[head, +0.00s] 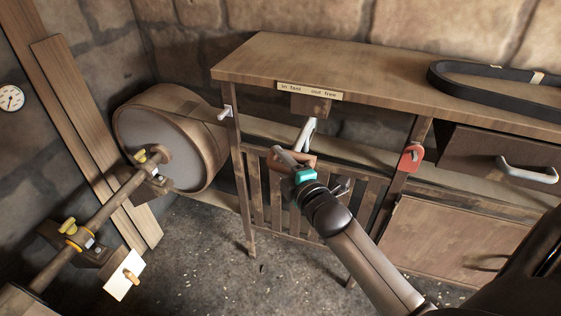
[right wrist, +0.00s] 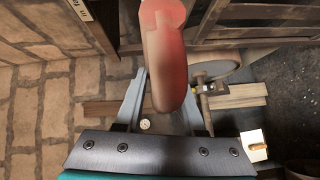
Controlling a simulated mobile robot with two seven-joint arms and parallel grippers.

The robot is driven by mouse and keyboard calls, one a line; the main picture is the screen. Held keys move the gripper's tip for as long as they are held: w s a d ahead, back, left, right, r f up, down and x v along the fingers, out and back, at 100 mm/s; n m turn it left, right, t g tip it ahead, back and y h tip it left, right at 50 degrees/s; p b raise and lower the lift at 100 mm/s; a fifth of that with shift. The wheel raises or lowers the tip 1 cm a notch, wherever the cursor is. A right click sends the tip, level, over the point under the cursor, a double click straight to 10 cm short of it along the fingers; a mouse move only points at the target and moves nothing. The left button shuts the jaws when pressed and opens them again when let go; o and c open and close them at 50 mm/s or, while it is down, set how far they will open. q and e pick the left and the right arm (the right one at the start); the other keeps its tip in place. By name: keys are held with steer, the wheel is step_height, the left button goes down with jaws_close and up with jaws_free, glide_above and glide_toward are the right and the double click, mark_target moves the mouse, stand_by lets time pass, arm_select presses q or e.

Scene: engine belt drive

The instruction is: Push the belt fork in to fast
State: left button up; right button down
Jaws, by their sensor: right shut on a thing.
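The belt fork hangs under the bench top, below a label (head: 310,91) reading "in fast" on the left and "out free" on the right. Its wooden block (head: 311,105) and pale metal arm (head: 305,134) show in the head view. My right gripper (head: 294,161) is at the fork's reddish handle, in front of the slatted guard. In the right wrist view the rounded red handle (right wrist: 165,55) stands between the two grey fingers (right wrist: 160,108), and the gripper is shut on it. The fingers partly hide the handle in the head view. My left gripper is out of view.
A large drum pulley (head: 165,145) and a shaft (head: 115,205) with yellow-capped bearings stand left. A slatted guard (head: 260,195) is below the handle. A red tag (head: 411,158) is on the right post. A black belt (head: 480,75) lies on the bench top.

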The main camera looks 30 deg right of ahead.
steer(key=shift+s+a+f, duration=0.15)
steer(key=shift+f, duration=0.45)
steer(key=w+d+b, duration=0.1)
steer(key=w+d, duration=0.5)
steer(key=d, duration=0.1)
steer(key=shift+w+d, duration=0.15)
steer(key=shift+d, duration=0.15)
steer(key=shift+r, duration=0.1)
steer(key=c, duration=0.7)
jaws_free()
steer(key=shift+w, duration=0.1)
steer(key=shift+d+r, duration=0.1)
steer(key=shift+r, duration=0.1)
steer(key=p, duration=0.3)
glide_toward(315, 159)
steer(key=w, duration=0.5)
steer(key=shift+w+d+f, duration=0.2)
steer(key=shift+f, duration=0.05)
